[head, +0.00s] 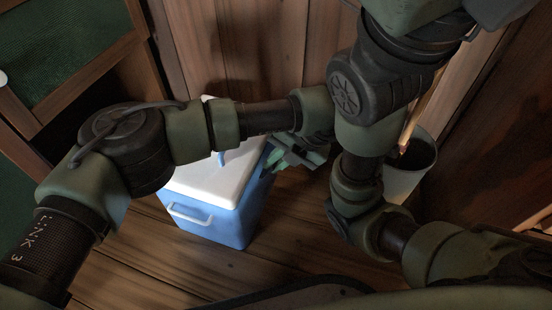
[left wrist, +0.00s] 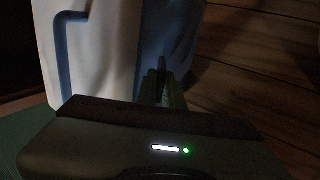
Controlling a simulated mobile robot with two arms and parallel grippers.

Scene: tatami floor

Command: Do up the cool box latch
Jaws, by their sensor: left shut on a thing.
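The cool box (head: 215,215) is blue with a white lid (head: 205,182) and stands on the wooden floor, its lid down. In the left wrist view the lid (left wrist: 105,60) and the box's blue side (left wrist: 180,30) fill the upper left. My left gripper (head: 273,160) is at the box's right side, near the lid edge. In the left wrist view its fingers (left wrist: 163,84) are closed together against that side, shut on the latch, which the fingers and the dark picture mostly hide. My right arm crosses the right of the head view; its gripper does not show.
A pale bin (head: 408,172) with long sticks in it stands right of the box, behind my right arm. A wooden cabinet with green panels (head: 60,45) is at the upper left. A plank wall (head: 260,55) rises behind the box. Floor before the box is clear.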

